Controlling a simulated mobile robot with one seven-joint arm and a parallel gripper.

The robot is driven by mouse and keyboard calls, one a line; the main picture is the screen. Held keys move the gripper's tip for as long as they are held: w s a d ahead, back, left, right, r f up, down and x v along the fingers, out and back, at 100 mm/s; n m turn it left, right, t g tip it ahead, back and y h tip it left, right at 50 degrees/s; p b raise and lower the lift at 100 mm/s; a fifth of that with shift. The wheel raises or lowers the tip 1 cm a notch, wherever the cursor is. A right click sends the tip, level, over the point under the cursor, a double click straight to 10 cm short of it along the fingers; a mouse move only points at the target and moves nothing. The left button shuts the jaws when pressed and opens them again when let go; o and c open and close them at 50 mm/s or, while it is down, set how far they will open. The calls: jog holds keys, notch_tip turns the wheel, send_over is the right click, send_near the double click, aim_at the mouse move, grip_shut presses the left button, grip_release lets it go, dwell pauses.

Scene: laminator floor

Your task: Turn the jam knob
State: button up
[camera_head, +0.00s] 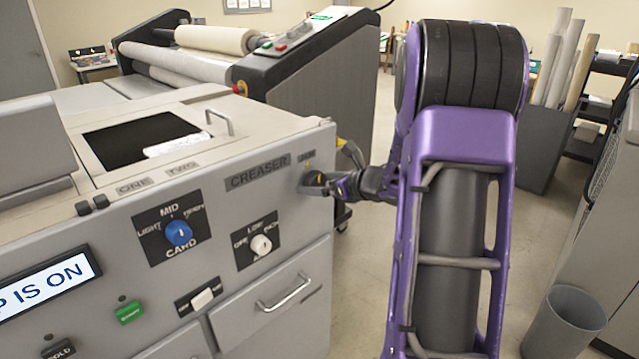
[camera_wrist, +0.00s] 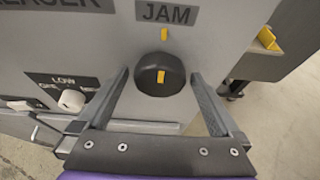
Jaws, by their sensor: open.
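The jam knob (camera_wrist: 160,75) is a round black knob with a yellow mark on its face, under a JAM label on the grey creaser panel. A second yellow mark sits on the panel just above it, and the two marks look roughly in line. In the wrist view my gripper (camera_wrist: 160,92) is open, with one finger on each side of the knob. In the head view the knob (camera_head: 315,180) is at the panel's right end, partly covered by my gripper (camera_head: 328,184).
The creaser panel also carries a blue card knob (camera_head: 179,233), a white knob (camera_head: 261,244), a green button (camera_head: 130,312) and a drawer handle (camera_head: 285,293). A laminator (camera_head: 315,75) stands behind. A grey bin (camera_head: 565,322) is at the lower right, with open floor between.

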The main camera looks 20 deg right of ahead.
jog(key=shift+w, duration=0.1)
jog(key=c, duration=1.2)
jog(key=shift+c, duration=0.2)
